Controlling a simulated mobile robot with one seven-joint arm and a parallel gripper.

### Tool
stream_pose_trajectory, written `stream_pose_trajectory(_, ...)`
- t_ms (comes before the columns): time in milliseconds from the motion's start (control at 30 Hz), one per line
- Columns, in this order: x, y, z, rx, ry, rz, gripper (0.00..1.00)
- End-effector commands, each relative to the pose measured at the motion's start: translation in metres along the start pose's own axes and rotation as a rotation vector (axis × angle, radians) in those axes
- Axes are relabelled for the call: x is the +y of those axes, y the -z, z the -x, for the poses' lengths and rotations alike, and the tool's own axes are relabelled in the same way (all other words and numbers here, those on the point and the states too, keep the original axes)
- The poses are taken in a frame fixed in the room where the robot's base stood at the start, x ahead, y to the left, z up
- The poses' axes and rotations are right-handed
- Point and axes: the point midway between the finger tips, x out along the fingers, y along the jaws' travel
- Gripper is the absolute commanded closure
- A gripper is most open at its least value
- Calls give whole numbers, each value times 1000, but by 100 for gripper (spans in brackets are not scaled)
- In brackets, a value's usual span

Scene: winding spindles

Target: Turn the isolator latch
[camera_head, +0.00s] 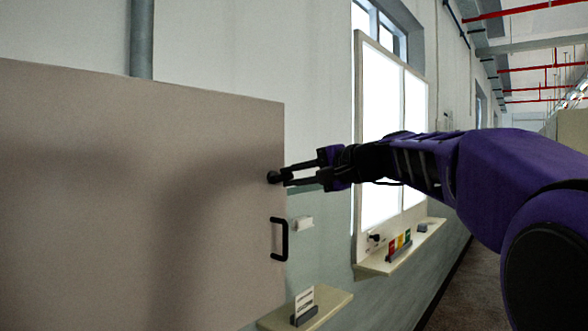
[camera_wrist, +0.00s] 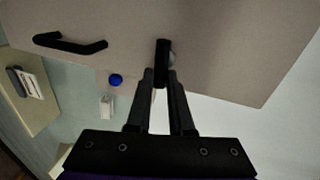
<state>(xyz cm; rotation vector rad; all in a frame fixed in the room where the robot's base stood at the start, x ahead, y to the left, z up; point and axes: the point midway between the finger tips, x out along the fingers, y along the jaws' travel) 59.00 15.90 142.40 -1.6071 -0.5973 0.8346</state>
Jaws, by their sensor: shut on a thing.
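The isolator latch (camera_head: 273,177) is a small black knob near the right edge of a large beige panel door (camera_head: 140,190). In the wrist view the latch (camera_wrist: 162,50) is a short black bar that stands roughly upright in the picture. My gripper (camera_head: 287,177) reaches in from the right, and its two fingers are closed on the latch. In the wrist view the fingertips (camera_wrist: 161,78) meet at the latch's lower end and hide part of it. A black pull handle (camera_head: 285,239) is fixed to the door below the latch.
A small shelf (camera_head: 330,308) with a card holder is below the door's right edge. A white block (camera_head: 304,223) is on the wall. A blue round thing (camera_wrist: 115,80) shows beside the door edge. A whiteboard (camera_head: 381,140) with a ledge (camera_head: 378,266) is further right.

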Motion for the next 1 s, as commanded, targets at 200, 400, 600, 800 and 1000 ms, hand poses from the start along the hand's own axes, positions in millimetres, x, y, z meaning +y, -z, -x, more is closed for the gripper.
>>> stream_pose_trajectory(200,0,1,0,-12,2,-68,100)
stream_pose_trajectory(400,1,0,0,-16,2,-88,100)
stream_pose_trajectory(600,1,0,0,-17,2,-90,100)
stream_pose_trajectory(800,1,0,0,-17,2,-90,71)
stream_pose_trajectory(1000,1,0,0,-17,1,-89,51)
